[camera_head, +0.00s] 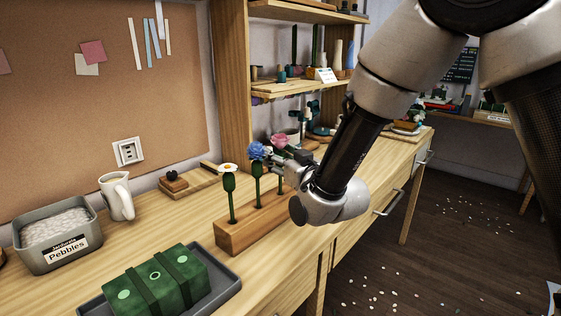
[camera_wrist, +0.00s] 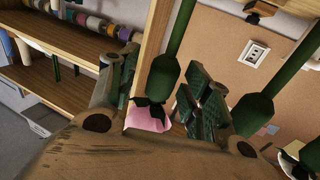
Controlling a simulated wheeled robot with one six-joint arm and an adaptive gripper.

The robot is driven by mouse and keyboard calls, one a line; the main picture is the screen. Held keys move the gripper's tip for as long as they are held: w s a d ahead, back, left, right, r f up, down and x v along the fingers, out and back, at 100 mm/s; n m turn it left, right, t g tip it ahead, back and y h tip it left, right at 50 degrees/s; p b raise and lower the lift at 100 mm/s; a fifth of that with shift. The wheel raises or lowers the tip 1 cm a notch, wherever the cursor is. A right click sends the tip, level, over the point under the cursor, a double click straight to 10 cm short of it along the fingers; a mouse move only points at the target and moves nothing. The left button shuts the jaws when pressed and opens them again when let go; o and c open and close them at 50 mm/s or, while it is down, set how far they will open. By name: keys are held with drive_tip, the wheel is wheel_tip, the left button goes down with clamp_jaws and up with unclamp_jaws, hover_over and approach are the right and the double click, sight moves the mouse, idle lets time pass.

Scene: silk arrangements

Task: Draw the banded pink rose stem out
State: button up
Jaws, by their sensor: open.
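The pink rose (camera_head: 280,140) stands at the right end of a wooden block (camera_head: 240,236), and most of its stem is hidden behind my arm and gripper. In the wrist view, the pink bloom (camera_wrist: 148,119) and its green stem with a thick band (camera_wrist: 164,78) show between my fingers. My gripper (camera_wrist: 160,92) is open, with one finger on each side of the stem. In the head view, my gripper (camera_head: 283,157) is just below the bloom. I cannot tell whether either finger touches the stem.
A blue flower (camera_head: 258,150) and a white flower (camera_head: 229,168) stand in the same block, close to the left. A shelf (camera_head: 287,89) stands behind.

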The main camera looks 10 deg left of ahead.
sight(280, 133)
clamp_jaws()
drive_tip(key=shift+r, duration=1.05)
idle(0.4)
drive_tip(key=shift+r, duration=2.95)
drive_tip(key=shift+r, duration=0.9)
